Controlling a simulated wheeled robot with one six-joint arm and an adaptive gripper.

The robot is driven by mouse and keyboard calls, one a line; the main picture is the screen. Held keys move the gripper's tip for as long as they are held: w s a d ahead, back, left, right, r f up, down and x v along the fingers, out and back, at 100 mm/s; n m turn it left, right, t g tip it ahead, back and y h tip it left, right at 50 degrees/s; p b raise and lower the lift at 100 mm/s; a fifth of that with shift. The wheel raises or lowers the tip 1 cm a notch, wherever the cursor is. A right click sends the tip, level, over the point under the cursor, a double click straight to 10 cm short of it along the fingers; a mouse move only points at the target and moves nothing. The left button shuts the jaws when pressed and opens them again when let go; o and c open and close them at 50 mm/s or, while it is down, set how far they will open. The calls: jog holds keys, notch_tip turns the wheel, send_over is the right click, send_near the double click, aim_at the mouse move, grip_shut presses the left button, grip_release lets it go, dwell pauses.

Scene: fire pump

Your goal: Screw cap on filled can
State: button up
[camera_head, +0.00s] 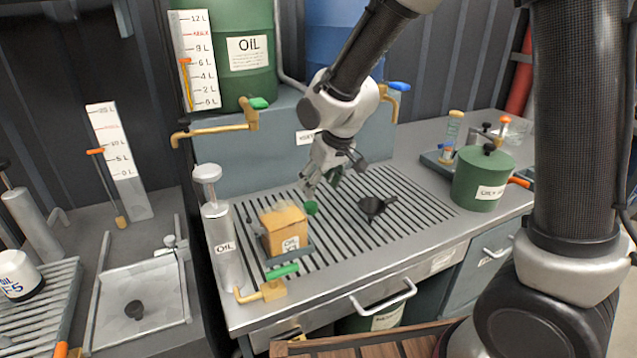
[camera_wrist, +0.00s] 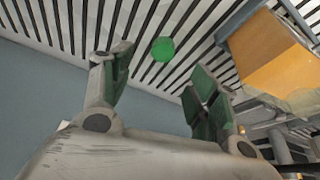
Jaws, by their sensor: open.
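The can is a tan box (camera_head: 284,230) with a white label, standing on a small grey tray on the slatted worktop. Its pale top is indistinct. In the wrist view the can (camera_wrist: 265,50) is at the upper right. A round green cap (camera_head: 311,207) shows just right of the can, apparently on the slats. In the wrist view the cap (camera_wrist: 163,49) appears between the fingertips, beyond them and not held. My gripper (camera_head: 334,178) is open and empty, pointing down above the slats, behind and right of the can. Its green-padded fingers (camera_wrist: 158,75) are apart.
A black funnel (camera_head: 372,206) sits on the slats to the right. A metal OIL pump (camera_head: 222,245) stands left of the can, and a green-handled tap (camera_head: 268,287) is in front. A green canister (camera_head: 483,180) is farther right. Slats between funnel and can are clear.

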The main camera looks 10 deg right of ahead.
aim_at(310, 204)
jog(key=x, duration=0.8)
jog(key=shift+a, duration=0.25)
